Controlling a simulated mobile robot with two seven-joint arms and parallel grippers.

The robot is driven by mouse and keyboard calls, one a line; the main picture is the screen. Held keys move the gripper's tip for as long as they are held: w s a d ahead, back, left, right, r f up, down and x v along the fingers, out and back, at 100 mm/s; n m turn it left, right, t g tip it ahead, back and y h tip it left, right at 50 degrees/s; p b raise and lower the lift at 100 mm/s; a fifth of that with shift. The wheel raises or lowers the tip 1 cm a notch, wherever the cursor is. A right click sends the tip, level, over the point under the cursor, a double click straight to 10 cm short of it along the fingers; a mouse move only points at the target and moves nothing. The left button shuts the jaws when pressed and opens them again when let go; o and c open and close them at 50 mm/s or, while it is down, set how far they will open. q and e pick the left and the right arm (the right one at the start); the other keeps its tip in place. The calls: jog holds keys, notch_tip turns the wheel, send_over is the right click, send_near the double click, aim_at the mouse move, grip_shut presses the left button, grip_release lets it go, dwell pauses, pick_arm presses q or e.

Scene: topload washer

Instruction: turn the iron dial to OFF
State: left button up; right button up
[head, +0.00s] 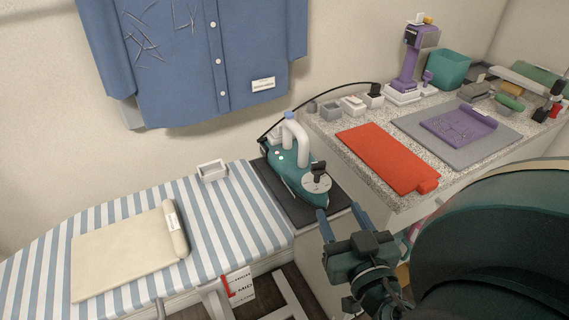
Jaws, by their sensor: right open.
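The teal iron (290,172) with a white handle rests on a dark pad (268,178) at the right end of the striped ironing board. Its dial (316,182), a light disc with a dark knob on top, sits at the iron's near right end. The dial's markings are too small to read. My right gripper (343,224) is open and empty, with blue fingertips pointing toward the iron, a little nearer to me and below the dial. It appears apart from the dial. My left gripper is not in view.
The striped ironing board (230,215) holds a beige folded cloth (125,252) and a small white tray (212,170). A speckled counter (375,205) to the right holds a red folded cloth (385,157). A blue shirt (200,60) hangs behind. A black cord runs behind the iron.

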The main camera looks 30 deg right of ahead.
jog(key=r, duration=0.2)
jog(key=b, duration=0.3)
send_near(320, 165)
jog(key=w, duration=0.3)
jog(key=x, duration=0.3)
jog(key=p+x, duration=0.1)
jog(key=x, duration=0.2)
jog(key=shift+d, duration=0.45)
jog(key=shift+w+d+p, duration=0.25)
jog(key=shift+w+p, duration=0.1)
jog(key=shift+w, duration=0.2)
jog(key=shift+w+f, duration=0.1)
jog(key=c, duration=1)
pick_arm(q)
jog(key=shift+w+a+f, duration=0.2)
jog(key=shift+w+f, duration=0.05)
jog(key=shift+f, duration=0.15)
pick_arm(e)
jog(key=shift+t, duration=0.3)
